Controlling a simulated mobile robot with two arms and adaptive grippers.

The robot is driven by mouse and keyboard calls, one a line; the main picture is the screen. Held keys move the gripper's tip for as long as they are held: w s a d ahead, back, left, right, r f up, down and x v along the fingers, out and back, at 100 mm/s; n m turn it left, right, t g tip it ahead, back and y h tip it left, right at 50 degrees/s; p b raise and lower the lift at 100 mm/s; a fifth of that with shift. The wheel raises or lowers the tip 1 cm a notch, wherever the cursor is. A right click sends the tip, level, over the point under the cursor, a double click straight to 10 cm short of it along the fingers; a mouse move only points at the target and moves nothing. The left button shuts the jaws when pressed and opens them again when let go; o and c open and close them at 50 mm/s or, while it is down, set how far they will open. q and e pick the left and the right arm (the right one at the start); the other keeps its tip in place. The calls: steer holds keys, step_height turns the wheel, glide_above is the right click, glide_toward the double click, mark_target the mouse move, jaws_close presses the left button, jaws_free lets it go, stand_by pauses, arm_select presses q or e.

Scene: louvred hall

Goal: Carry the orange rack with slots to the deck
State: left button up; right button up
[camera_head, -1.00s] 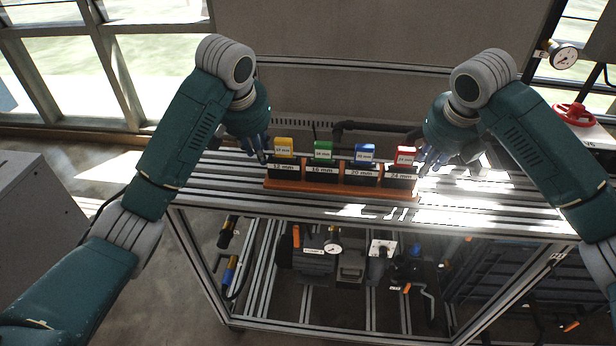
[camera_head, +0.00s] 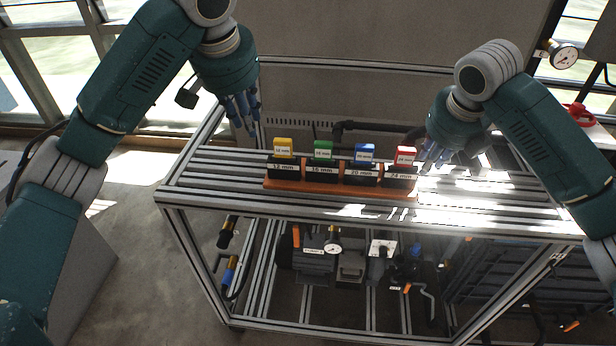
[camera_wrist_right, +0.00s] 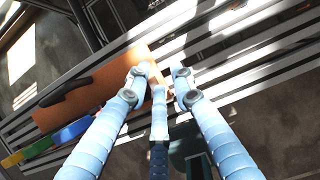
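The orange rack (camera_head: 340,186) stands upright on the slatted metal deck (camera_head: 225,180) of a frame table. Its black slots hold a yellow block (camera_head: 284,146), a green block (camera_head: 323,149), a blue block (camera_head: 364,153) and a red block (camera_head: 405,156). My left gripper (camera_head: 247,128) is open and empty, above and left of the rack's left end, apart from it. My right gripper (camera_head: 430,166) is at the rack's right end. In the right wrist view its fingertips (camera_wrist_right: 163,75) are spread close to the orange end (camera_wrist_right: 100,88); whether they touch is unclear.
Under the deck, a lower level holds a gauge (camera_head: 333,246), valves and dark fittings. A dark pipe (camera_head: 375,129) runs behind the rack. A grey panel stands at the back. The deck left of the rack is clear.

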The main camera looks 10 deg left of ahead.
steer(key=v, duration=1)
steer(key=shift+s+r, duration=0.15)
steer(key=shift+r, duration=0.1)
